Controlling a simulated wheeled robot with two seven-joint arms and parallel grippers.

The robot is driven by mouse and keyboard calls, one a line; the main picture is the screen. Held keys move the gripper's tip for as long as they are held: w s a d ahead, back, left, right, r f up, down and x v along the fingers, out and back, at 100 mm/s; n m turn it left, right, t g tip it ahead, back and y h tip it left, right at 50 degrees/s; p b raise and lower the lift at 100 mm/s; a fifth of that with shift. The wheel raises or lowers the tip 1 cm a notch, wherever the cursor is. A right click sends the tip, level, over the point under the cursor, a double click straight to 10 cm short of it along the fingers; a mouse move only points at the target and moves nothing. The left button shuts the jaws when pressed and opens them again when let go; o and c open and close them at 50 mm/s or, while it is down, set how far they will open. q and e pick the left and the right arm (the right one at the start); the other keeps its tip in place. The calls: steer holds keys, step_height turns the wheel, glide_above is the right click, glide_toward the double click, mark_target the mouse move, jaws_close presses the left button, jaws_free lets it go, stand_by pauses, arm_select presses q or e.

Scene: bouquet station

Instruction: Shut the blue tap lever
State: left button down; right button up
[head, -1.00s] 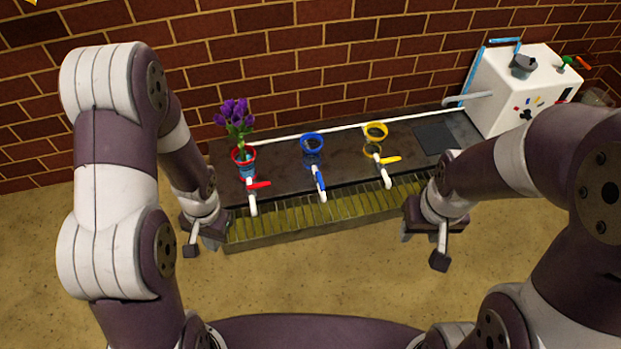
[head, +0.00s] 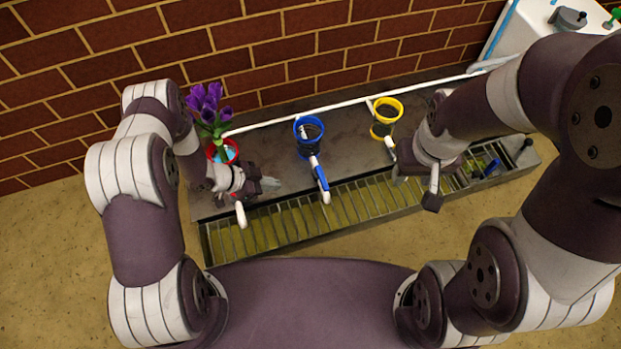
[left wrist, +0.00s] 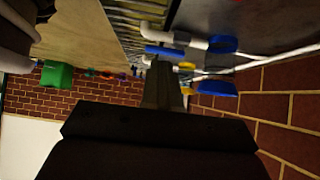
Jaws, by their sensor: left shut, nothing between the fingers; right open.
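The blue tap lever (head: 320,174) lies along its white spout (head: 325,196) in the head view, below the blue ring holder (head: 309,130). The lever also shows in the left wrist view (left wrist: 163,51), just beyond my fingertips. My left gripper (head: 270,184) is shut and empty, left of the blue lever and apart from it in the head view. It covers the red tap's lever. My right gripper (head: 416,188) is open near the yellow tap and hides that tap's lever.
Purple flowers (head: 207,108) stand in the red holder (head: 222,151) at left. The yellow holder (head: 386,115) is right of the blue one. A slatted drain grate (head: 290,220) runs along the front, with a brick wall (head: 190,50) behind. A white box (head: 535,25) is at far right.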

mark_target(321, 185)
arm_select(q)
steer(key=b+x, duration=0.6)
steer(key=x, duration=0.3)
steer(key=shift+f, duration=0.4)
steer(key=d+b, duration=0.1)
steer(key=w+d+b, duration=0.1)
steer(key=d, duration=0.1)
steer(key=shift+d+f, duration=0.15)
steer(key=shift+d, duration=0.05)
steer(key=shift+w+d, duration=0.25)
steer(key=shift+d, duration=0.25)
steer(key=shift+d+r, duration=0.15)
steer(key=shift+r, duration=0.1)
